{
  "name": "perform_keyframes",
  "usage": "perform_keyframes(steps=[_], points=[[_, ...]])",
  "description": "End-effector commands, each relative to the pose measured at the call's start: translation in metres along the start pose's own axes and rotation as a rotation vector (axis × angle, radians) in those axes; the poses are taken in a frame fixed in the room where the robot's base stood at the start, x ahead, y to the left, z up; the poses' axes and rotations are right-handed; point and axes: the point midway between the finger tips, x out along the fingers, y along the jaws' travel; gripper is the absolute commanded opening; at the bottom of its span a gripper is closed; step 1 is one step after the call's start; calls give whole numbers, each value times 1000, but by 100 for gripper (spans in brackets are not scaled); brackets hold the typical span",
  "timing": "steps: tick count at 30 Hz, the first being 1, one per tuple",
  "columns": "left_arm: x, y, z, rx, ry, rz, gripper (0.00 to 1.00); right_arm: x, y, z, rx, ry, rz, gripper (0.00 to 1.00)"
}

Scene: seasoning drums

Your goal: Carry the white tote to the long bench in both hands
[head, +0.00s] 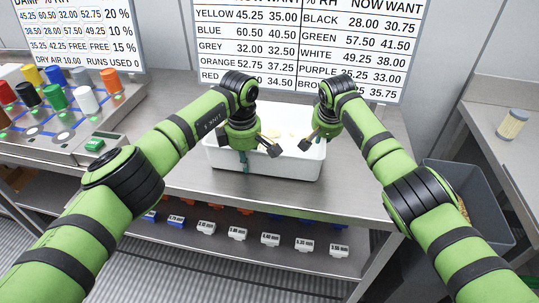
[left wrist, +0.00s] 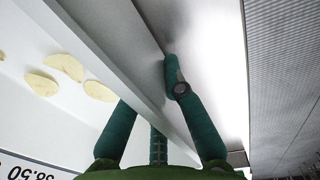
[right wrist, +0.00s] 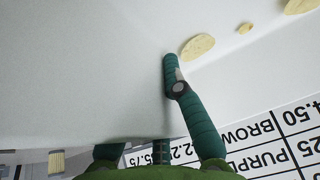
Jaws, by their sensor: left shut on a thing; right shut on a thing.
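My left gripper (head: 257,152) is shut on the tote's wall, with one finger inside and one outside. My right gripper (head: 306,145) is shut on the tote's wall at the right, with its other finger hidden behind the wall.
A rack of coloured drums (head: 70,100) stands at the left. Boards of figures (head: 300,40) stand behind the tote. A dark grey bin (head: 465,200) is at the right, beside another bench with a jar (head: 512,124). Labelled pieces (head: 237,233) line the lower shelf.

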Motion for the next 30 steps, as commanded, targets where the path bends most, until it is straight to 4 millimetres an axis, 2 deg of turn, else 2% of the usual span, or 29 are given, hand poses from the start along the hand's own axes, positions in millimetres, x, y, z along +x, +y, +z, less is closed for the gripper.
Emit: perform_keyframes(steps=[1,2,3,12,16,20,30], points=[[8,-2,-5,-5,10,-8,0,7,7,0,5,7,12,0],[4,-2,-5,-5,10,-8,22,3,7,-2,6,7,12,22],[3,-2,-5,-6,10,-8,34,2,7,-2,6,6,12,34],[2,-1,-2,-2,4,-4,34,2,3,0,2,3,6,34],[-5,0,-1,-1,3,-1,34,2,2,0,1,2,5,34],[-26,0,-2,-2,4,1,34,2,2,0,1,2,4,34],[-96,0,-2,-3,6,-1,34,2,1,0,0,1,3,34]])
